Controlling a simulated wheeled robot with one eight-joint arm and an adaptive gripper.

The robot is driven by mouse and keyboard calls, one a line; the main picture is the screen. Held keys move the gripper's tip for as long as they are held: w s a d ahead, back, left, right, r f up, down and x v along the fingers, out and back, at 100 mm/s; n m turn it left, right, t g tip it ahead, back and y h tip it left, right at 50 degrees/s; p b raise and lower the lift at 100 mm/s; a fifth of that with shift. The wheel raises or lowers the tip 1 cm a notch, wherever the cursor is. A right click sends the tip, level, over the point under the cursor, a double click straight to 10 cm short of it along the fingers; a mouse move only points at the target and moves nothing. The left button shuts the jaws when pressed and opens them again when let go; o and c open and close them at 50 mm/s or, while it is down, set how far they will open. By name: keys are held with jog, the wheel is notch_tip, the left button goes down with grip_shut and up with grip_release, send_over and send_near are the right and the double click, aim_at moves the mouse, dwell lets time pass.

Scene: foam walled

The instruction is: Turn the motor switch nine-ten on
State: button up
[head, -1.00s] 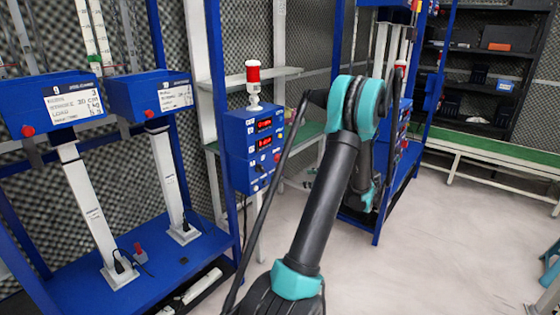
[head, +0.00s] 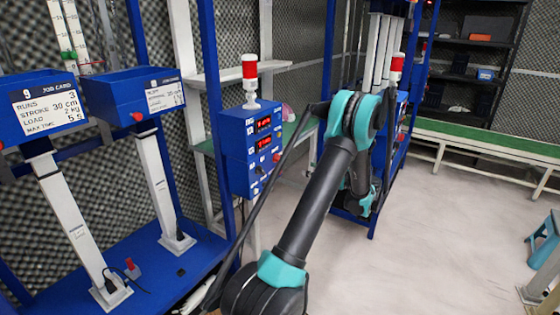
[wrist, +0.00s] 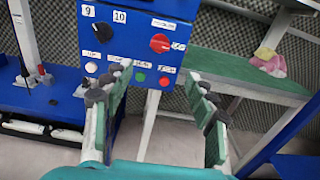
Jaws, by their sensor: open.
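A blue control box marked 9 and 10 (wrist: 125,38) fills the upper middle of the wrist view. It also shows in the head view (head: 237,150), with two red displays. Its face carries a red rotary knob (wrist: 160,43), a black knob (wrist: 103,31), a green button (wrist: 139,77), a red button (wrist: 164,81) and a white button (wrist: 91,67). The small labels are too blurred to read, so I cannot tell which control is the motor switch. My gripper (wrist: 157,77) is open and empty, its fingers spread below the red knob. In the head view my arm hides it.
A red-and-white beacon (head: 250,78) stands above the box. Two job-card bins, 9 (head: 45,105) and 10 (head: 135,95), sit on the blue rack at left. A green shelf (wrist: 245,85) with pink and yellow cloths lies right of the box.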

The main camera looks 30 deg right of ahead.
aim_at(281, 159)
jog(key=x, duration=1.5)
jog(key=shift+c, duration=0.6)
jog(key=c, duration=1)
jog(key=shift+c, duration=0.2)
